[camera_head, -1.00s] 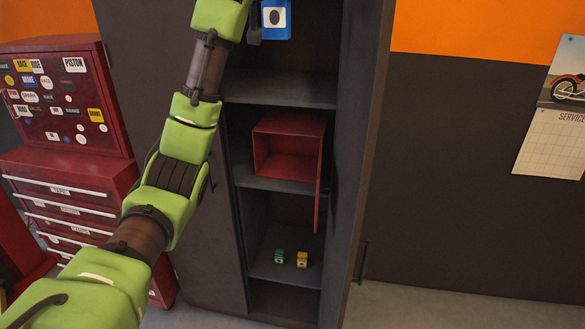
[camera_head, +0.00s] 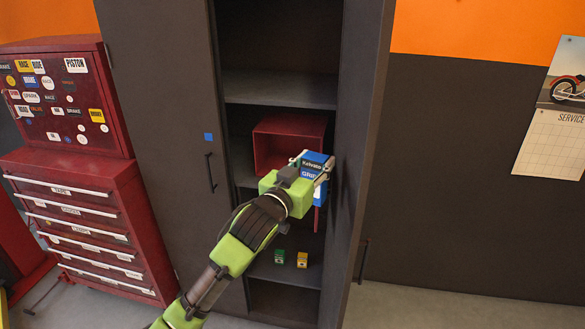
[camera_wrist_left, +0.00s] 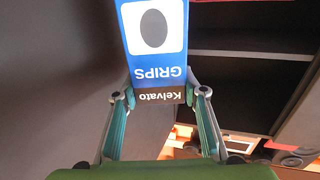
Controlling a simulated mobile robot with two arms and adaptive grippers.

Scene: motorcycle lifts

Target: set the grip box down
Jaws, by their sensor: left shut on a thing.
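The grip box is a blue carton with a dark band reading "Kelvato" (camera_head: 313,168). It also fills the top middle of the left wrist view (camera_wrist_left: 155,50), where its "GRIPS" label shows upside down. My left gripper (camera_head: 308,172) is shut on the box, with one finger on each side of its dark end. In the head view the box is in front of the open red bin (camera_head: 275,150) in the cabinet and hides the bin's lower right part. I cannot tell whether the box touches anything but the fingers. My right gripper is not in view.
The dark cabinet has an empty shelf (camera_head: 280,90) above the bin. A small green box (camera_head: 280,256) and a small yellow box (camera_head: 302,260) stand on the shelf below. The cabinet's open door (camera_head: 365,150) stands close on the right. A red tool chest (camera_head: 85,190) is at left.

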